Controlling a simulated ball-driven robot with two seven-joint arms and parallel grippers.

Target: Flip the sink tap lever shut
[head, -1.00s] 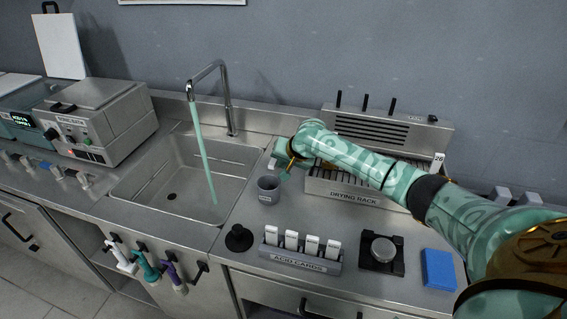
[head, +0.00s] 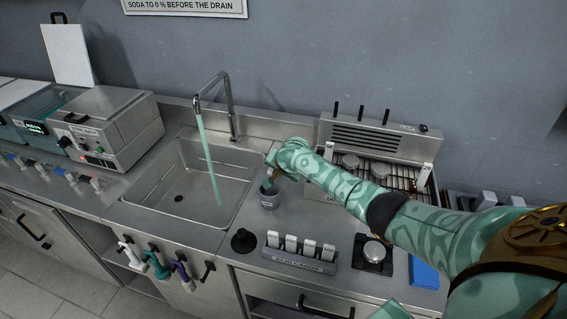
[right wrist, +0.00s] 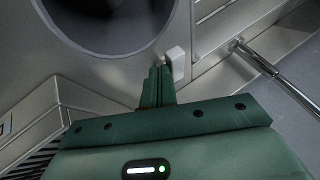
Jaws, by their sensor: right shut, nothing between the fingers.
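The chrome sink tap (head: 230,105) arches over the sink (head: 158,207), and a teal stream (head: 209,160) runs from its spout into the basin. My left gripper is not in view.
The drying rack (head: 375,165) stands behind my right arm.

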